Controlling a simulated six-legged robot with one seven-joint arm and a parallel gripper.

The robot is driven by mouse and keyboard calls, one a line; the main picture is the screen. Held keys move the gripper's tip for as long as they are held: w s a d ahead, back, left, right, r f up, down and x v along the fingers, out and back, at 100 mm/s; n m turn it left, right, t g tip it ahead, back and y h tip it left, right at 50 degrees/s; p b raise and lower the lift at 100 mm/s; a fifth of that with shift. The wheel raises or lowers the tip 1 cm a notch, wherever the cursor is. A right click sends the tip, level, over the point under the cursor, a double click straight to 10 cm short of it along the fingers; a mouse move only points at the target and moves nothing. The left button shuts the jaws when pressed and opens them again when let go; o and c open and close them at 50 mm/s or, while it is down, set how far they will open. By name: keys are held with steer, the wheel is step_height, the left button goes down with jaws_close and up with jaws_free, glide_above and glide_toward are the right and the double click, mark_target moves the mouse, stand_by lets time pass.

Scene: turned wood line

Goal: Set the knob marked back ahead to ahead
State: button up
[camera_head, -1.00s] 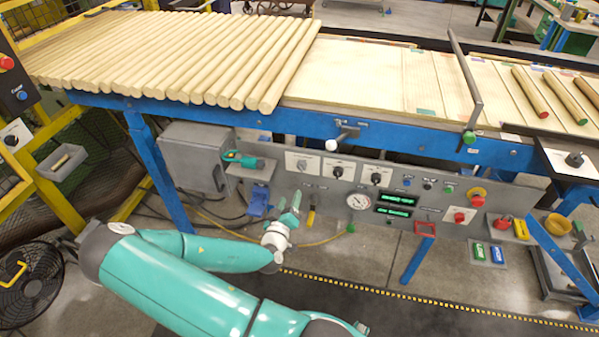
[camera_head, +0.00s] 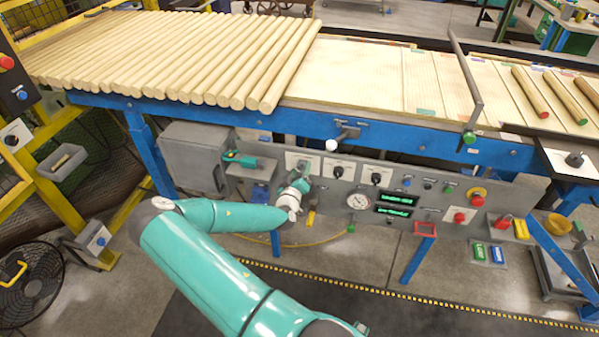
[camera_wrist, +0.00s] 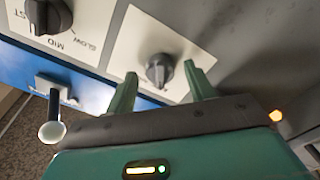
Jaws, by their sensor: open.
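My gripper (camera_head: 303,174) is open and empty in front of the leftmost white knob plate on the control panel. In the wrist view my fingers (camera_wrist: 161,88) point at a small dark grey knob (camera_wrist: 159,70) on a white plate (camera_wrist: 138,38). The knob appears between the fingertips but apart from them; I cannot tell how far beyond them it lies. Its marking is not readable, so I cannot confirm "back ahead" or its setting. In the head view that plate (camera_head: 297,157) is partly covered by my gripper.
A larger dark knob marked slow, mid and fast (camera_wrist: 47,15) is beside it. A white-ended lever (camera_wrist: 51,132) sticks out close by; its ball also shows in the head view (camera_head: 331,145). A teal tool (camera_head: 245,161) rests left of the panel. The conveyor's blue rail (camera_head: 290,121) runs above.

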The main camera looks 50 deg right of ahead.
steer(key=c, duration=1)
steer(key=shift+m, duration=0.3)
steer(key=m, duration=1.1)
steer(key=shift+m, duration=0.3)
steer(key=o, duration=1)
